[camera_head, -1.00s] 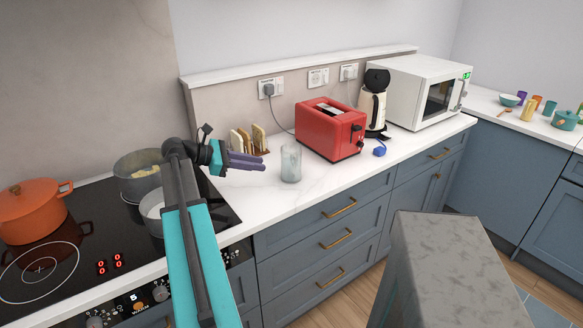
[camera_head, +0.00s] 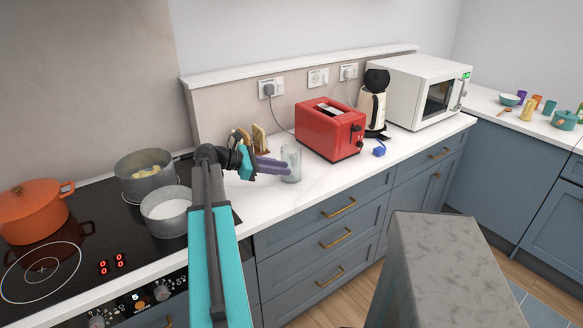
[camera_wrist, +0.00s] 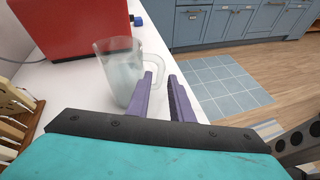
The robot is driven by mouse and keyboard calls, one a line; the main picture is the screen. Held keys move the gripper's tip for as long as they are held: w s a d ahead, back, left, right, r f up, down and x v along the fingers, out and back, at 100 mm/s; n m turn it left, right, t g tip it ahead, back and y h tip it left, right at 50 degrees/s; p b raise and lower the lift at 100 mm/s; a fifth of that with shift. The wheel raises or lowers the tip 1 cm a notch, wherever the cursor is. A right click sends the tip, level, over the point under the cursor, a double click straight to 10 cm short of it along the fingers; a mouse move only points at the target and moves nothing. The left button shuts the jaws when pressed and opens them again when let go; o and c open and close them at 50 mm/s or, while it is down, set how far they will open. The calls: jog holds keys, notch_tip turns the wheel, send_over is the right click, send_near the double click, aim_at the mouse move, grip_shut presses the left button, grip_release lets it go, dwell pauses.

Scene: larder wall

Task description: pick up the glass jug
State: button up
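The clear glass jug (camera_head: 292,163) stands upright on the white counter, left of the red toaster. In the wrist view the jug (camera_wrist: 120,72) is ahead and to the left of the fingers, with its handle (camera_wrist: 158,62) on the right side. My gripper (camera_wrist: 161,75) is open, its two purple fingers apart. The handle's outer part shows in line with the gap between the fingertips; I cannot tell whether it is between them. In the head view my gripper (camera_head: 283,167) reaches the jug's left side and overlaps it. I see no clear contact.
The red toaster (camera_head: 331,130) stands close to the jug's right. A toast rack (camera_head: 258,138) is behind my gripper. Pots (camera_head: 166,210) and an orange casserole (camera_head: 34,208) stand on the hob at left. The counter's front edge (camera_head: 330,186) is near the jug.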

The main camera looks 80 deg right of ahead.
aim_at(293, 170)
jog(key=shift+p+x, duration=0.75)
jog(key=shift+x, duration=1.9)
jog(key=shift+f, duration=0.1)
jog(key=shift+a, duration=0.1)
grip_shut()
